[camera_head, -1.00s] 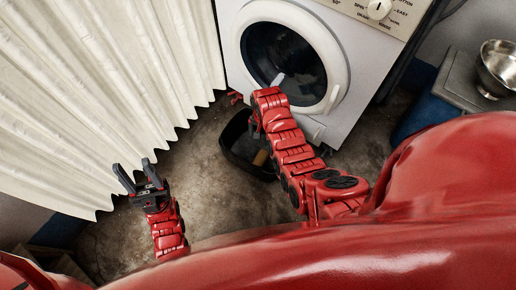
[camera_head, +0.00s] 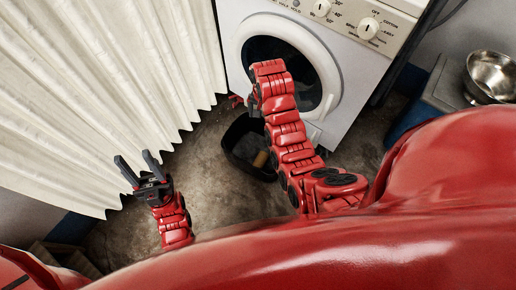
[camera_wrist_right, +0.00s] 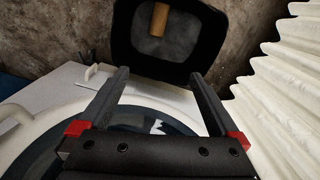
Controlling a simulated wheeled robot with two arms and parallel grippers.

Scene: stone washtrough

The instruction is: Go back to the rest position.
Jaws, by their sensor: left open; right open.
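My left gripper (camera_head: 135,161) is open and empty, its two dark fingers pointing up-left beside the white curtain. My right arm (camera_head: 285,130) reaches toward the washing machine (camera_head: 345,85). Its gripper is mostly hidden in the head view. In the right wrist view, my right gripper (camera_wrist_right: 160,75) is open, with nothing between its fingers. Behind them are the machine's round glass door and, further up, a black tub.
The black tub (camera_head: 236,150) stands on the floor before the machine, holding a tan block (camera_wrist_right: 159,19). The pleated curtain (camera_head: 100,90) closes off the left. A metal bowl (camera_head: 492,76) sits on a grey surface at right. Bare floor (camera_head: 205,190) lies between curtain and tub.

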